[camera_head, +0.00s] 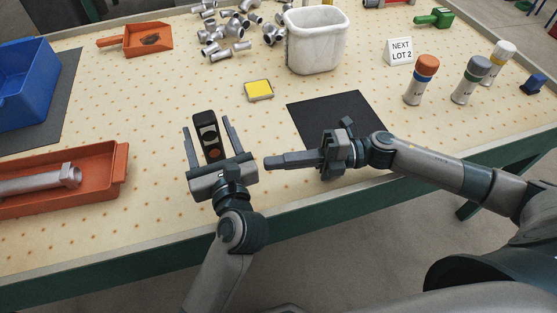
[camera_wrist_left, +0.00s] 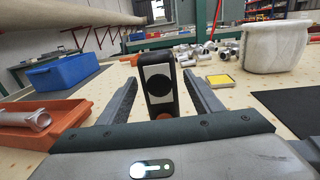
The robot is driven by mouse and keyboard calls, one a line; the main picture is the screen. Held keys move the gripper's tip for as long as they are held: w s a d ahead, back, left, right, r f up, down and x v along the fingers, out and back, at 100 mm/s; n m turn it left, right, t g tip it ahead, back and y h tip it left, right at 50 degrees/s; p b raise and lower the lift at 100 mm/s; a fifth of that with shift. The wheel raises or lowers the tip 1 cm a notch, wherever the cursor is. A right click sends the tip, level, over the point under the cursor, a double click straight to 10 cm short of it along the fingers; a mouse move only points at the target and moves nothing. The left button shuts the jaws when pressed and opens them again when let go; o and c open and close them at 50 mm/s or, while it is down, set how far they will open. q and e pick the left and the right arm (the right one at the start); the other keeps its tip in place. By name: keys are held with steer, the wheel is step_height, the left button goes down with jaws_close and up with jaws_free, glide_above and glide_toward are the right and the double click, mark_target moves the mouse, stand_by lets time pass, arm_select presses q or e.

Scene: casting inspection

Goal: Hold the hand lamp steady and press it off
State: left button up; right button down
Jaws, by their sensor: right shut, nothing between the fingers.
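The hand lamp (camera_head: 209,131) is a black upright block with a pale face and an orange round spot low on it. It stands on the table near the front edge. In the left wrist view the lamp (camera_wrist_left: 159,78) shows a dark round disc on its face. My left gripper (camera_head: 206,123) is open, with one finger on each side of the lamp and gaps between fingers and lamp. My right gripper (camera_head: 268,162) is shut and empty. Its fingers point left, just right of the lamp and the left gripper's palm, apart from the lamp.
A black mat (camera_head: 310,112) lies under and behind my right gripper. A yellow-topped block (camera_head: 259,90), white bin (camera_head: 316,40), several metal fittings (camera_head: 222,50) and capped bottles (camera_head: 420,82) stand further back.

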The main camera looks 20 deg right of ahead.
arm_select(q)
steer(key=shift+s+r, duration=0.1)
steer(key=shift+s, duration=0.05)
steer(key=s+d, duration=0.1)
steer(key=s, duration=1)
steer(key=shift+s, duration=0.35)
arm_select(e)
steer(key=shift+r, duration=0.1)
